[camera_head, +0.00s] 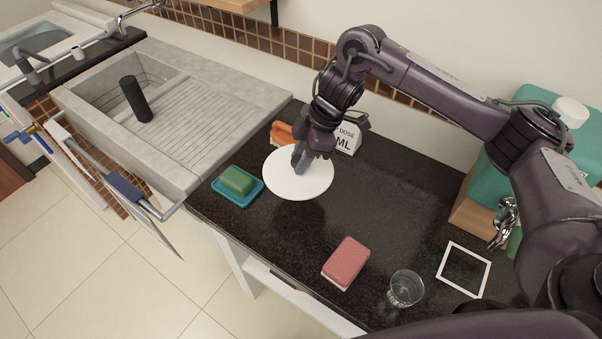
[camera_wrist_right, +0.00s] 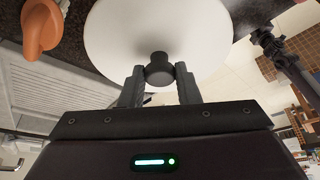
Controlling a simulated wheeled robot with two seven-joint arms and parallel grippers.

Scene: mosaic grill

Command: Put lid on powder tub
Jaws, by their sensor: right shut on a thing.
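A white round lid (camera_head: 312,186) shows above the dark counter in the head view. In the right wrist view the lid (camera_wrist_right: 120,40) fills the upper middle, with a dark round knob (camera_wrist_right: 158,68). My right gripper (camera_head: 300,160) is shut on the knob, with one finger on each side of it in the wrist view (camera_wrist_right: 159,84). I cannot make out the powder tub; the lid hides whatever is under it, and I cannot tell whether the lid rests on anything. My left gripper is not in view.
A green sponge (camera_head: 237,180) on a teal dish, an orange object (camera_head: 282,133) and a white dose card (camera_head: 346,138) are near the lid. A pink sponge (camera_head: 346,261), a glass (camera_head: 405,289) and a white square frame (camera_head: 463,270) are nearer. The counter's middle is clear.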

